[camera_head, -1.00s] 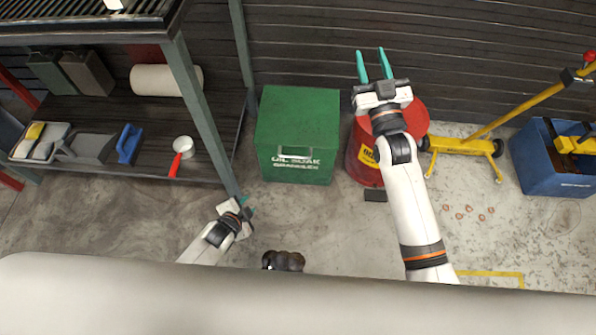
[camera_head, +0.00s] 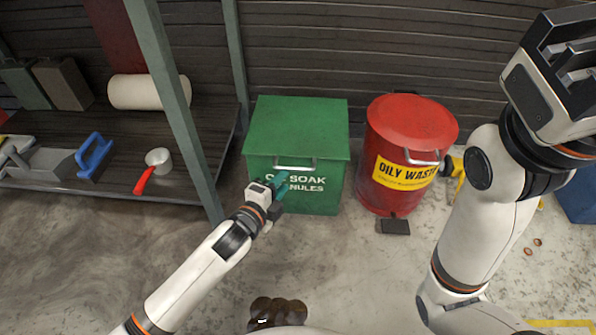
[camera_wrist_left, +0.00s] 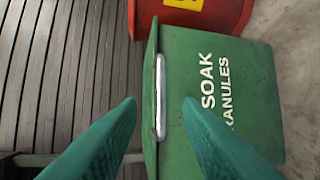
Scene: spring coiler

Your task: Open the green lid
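The green bin with its flat green lid (camera_head: 298,125) stands against the slatted wall. The lid is shut, with a metal handle (camera_head: 295,165) on its front edge above white lettering. In the left wrist view the handle (camera_wrist_left: 160,97) shows ahead, between the two teal fingers. My left gripper (camera_head: 280,184) is in front of the bin, just below and left of the handle. Its fingers are open (camera_wrist_left: 160,125), with nothing between them, and apart from the handle. My right gripper (camera_head: 572,62) is raised at the upper right; its fingertips are not clear.
A red oily waste can (camera_head: 409,150) with a pedal stands right of the green bin. A shelf (camera_head: 100,175) with a white roll, a red-handled scoop and a blue tool is at left, its upright post close to my left arm.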

